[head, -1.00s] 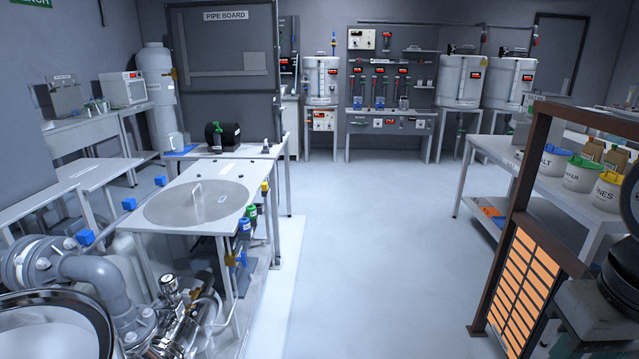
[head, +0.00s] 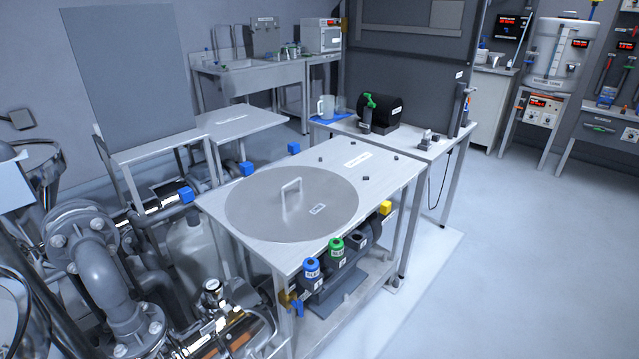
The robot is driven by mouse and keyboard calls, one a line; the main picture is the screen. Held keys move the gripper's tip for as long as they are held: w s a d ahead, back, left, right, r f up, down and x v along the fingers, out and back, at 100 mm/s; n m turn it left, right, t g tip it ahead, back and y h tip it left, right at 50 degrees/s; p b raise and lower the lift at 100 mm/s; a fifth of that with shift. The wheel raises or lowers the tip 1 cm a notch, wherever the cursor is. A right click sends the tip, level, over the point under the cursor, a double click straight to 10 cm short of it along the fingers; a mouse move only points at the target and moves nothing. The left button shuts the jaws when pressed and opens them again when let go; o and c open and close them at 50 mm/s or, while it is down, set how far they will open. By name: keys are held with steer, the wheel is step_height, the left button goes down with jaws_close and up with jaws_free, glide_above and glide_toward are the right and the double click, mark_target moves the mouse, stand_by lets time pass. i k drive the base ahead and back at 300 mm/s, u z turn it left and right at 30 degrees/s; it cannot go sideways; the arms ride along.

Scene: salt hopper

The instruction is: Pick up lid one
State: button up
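A large round grey metal lid (head: 265,215) lies flat on a light grey table (head: 372,182) near the middle of the head view. It has an upright bar handle (head: 291,189) near its centre and a small label (head: 316,209) near its right edge, too small to read. I cannot tell whether this is lid one. My gripper is not in view.
Pipes and flanges (head: 105,260) crowd the lower left. Blue (head: 312,268) and green (head: 337,246) capped fittings line the table's front right side. A table behind holds a black cylinder (head: 380,112) and a mug (head: 326,107). The floor (head: 500,240) at right is clear.

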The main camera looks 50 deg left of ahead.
mark_target(286, 205)
steer(key=u, duration=0.35)
steer(key=i, duration=1.1)
steer(key=u, duration=1.65)
steer(key=i, duration=0.95)
steer(key=u, duration=0.9)
